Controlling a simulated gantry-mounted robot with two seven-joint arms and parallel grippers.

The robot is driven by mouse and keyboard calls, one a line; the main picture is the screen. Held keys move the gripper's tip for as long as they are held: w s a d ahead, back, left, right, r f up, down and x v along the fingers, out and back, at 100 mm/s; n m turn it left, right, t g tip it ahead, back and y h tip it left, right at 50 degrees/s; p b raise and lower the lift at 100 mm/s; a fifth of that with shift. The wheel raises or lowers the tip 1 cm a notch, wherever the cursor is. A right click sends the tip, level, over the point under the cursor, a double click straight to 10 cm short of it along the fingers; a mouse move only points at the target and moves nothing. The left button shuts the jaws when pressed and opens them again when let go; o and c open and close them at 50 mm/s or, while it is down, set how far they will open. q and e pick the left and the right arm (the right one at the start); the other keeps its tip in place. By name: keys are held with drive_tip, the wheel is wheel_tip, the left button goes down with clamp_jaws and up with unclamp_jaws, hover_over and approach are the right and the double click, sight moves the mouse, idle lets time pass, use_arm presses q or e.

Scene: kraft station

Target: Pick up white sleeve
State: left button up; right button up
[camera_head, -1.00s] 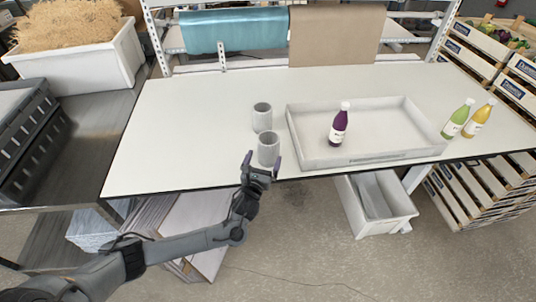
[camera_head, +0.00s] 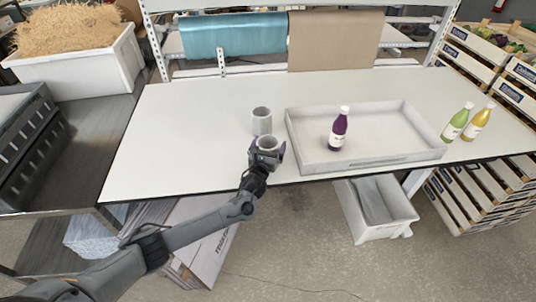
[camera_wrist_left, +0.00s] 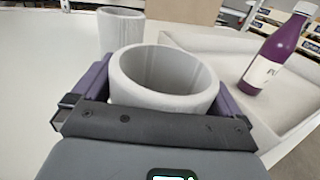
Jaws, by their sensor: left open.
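Two light grey-white cylindrical sleeves stand upright on the white table. The near sleeve (camera_head: 268,143) is at my left gripper (camera_head: 266,157); it also shows large in the left wrist view (camera_wrist_left: 165,85), with its hollow top facing the camera. The open fingers of my left gripper (camera_wrist_left: 160,97) are on either side of this sleeve; I cannot tell whether they touch it. The gripper hides its lower part. The far sleeve (camera_head: 261,121) stands just behind it, and in the left wrist view (camera_wrist_left: 120,30) it is at upper left. My right gripper is not in view.
A white tray (camera_head: 296,140) holding a purple bottle (camera_head: 338,129) lies close to the right of the sleeves. A green bottle (camera_head: 457,122) and a yellow bottle (camera_head: 478,122) stand at the table's right. The table's left part (camera_head: 180,140) is clear.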

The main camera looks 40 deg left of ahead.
use_arm(q)
drive_tip(key=c, duration=0.4)
drive_tip(key=shift+c, duration=0.2)
